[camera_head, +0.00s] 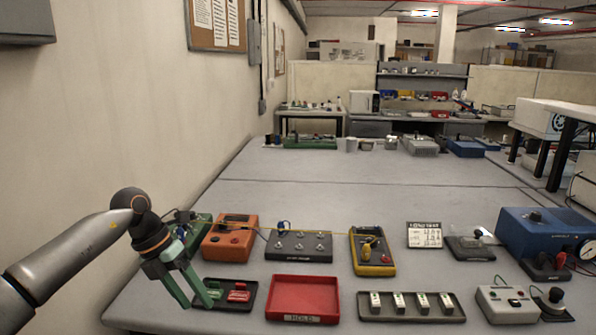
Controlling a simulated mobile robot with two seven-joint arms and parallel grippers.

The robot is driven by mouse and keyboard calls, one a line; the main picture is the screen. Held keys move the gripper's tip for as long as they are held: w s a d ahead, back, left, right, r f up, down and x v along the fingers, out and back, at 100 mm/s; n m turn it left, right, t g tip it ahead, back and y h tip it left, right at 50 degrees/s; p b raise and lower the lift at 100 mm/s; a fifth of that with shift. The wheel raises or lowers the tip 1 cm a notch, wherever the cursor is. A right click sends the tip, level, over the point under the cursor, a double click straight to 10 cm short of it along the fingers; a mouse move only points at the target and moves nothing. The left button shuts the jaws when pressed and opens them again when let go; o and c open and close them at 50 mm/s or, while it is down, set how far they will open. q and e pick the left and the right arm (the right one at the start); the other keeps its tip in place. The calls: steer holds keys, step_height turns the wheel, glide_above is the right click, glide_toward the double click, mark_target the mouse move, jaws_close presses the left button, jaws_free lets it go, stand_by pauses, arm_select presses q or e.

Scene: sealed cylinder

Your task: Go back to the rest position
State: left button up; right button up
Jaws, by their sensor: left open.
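My left gripper (194,301) comes in from the left on a light grey arm with dark and orange joints. Its two green fingers are apart, with nothing seen between them. The fingers point down at the left end of a small black tray (245,304) that holds red and green pieces. Whether the tips touch the tray cannot be told. My right gripper is not in view.
A red tray marked HOLD (302,283), a dark tray with several metal pieces (455,315), an orange box (226,248), a yellow meter (374,268) and a blue gauge box (535,232) stand nearby. A wall (90,120) borders the left. The grey table's middle (370,200) is clear.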

arm_select(q)
steer(key=s+d+f+n+t+h, duration=0.1)
steer(key=s+d+n+h, duration=0.2)
steer(key=d, duration=0.4)
steer(key=s+d+f+h, duration=0.2)
steer(key=s+d+h, duration=0.1)
steer(key=d+h, duration=0.4)
steer(key=s+d+f+n+t+h, duration=0.1)
steer(key=s+d+n+h, duration=0.15)
steer(key=d, duration=0.55)
steer(key=s+a+f+n+t+y, duration=0.2)
steer(key=a+f+n+t+y, duration=0.4)
steer(key=n, duration=0.6)
steer(key=s+a+f+n+t+y, duration=0.2)
steer(key=a+f+n+t+y, duration=0.2)
steer(key=f+n+t, duration=0.55)
steer(key=s+a+f+n+g+y, duration=0.2)
steer(key=s+a+f+n+g, duration=0.2)
steer(key=s, duration=0.3)
steer(key=s+a+f+n+g+y, duration=0.3)
steer(key=s+f+n, duration=0.3)
steer(key=s, duration=0.2)
steer(key=shift+s+a+g+p, duration=0.3)
steer(key=shift+a+g+p, duration=0.15)
steer(key=shift+a+g, duration=0.15)
